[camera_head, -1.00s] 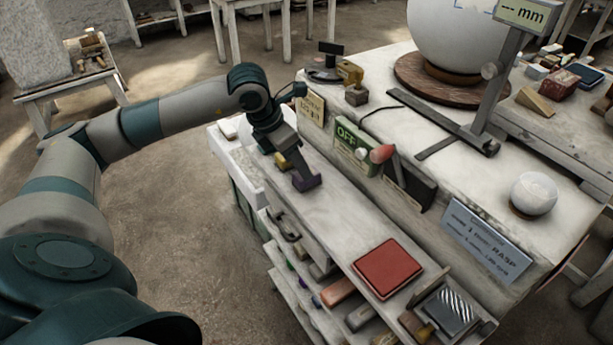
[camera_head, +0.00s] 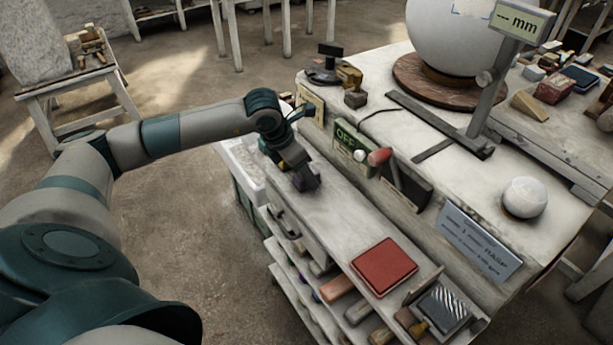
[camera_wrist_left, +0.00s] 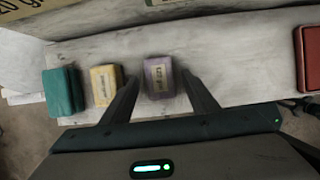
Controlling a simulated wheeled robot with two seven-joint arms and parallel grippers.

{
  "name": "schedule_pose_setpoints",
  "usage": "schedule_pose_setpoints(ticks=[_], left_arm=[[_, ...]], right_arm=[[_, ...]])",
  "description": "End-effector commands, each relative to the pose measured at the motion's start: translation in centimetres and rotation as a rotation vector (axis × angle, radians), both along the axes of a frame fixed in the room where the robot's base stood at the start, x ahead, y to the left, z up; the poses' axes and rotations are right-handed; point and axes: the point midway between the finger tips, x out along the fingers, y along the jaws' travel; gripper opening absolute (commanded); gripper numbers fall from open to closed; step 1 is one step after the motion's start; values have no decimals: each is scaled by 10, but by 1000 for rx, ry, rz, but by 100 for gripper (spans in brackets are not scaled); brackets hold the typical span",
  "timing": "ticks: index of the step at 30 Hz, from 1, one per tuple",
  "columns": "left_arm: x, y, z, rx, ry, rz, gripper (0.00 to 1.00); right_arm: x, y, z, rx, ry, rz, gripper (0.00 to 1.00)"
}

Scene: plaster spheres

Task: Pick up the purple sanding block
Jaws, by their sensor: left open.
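The purple sanding block (camera_wrist_left: 160,78), with a pale printed label, lies on the white ledge in the left wrist view. My left gripper (camera_wrist_left: 159,76) is open, with one dark finger on each side of the block. The block shows between the fingertips, with a narrow gap at each side; I cannot tell how far down the fingers reach. In the head view my left gripper (camera_head: 306,184) is low over the ledge and hides the purple block. My right gripper is not in view.
A yellow block (camera_wrist_left: 104,86) and a green block (camera_wrist_left: 63,91) lie left of the purple one in the wrist view. A red pad (camera_head: 383,266) lies farther along the ledge (camera_head: 335,222). A panel marked OFF (camera_head: 350,140) and a red-knobbed lever (camera_head: 379,157) stand behind.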

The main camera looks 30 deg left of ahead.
Motion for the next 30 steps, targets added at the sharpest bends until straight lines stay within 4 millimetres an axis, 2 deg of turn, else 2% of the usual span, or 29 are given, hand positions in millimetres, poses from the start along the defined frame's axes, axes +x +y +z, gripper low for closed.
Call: schedule_pose_setpoints(ticks=[7, 12, 13, 23, 30], left_arm=[[0, 0, 0, 0, 0, 0, 55], [0, 0, 0, 0, 0, 0, 14], [0, 0, 0, 0, 0, 0, 10], [0, 0, 2, 0, -1, 0, 10], [1, 0, 21, 0, -4, -1, 10]], right_arm=[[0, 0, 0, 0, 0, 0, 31], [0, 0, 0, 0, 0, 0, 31], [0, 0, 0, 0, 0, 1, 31], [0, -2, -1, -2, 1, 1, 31], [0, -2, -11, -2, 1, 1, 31]])
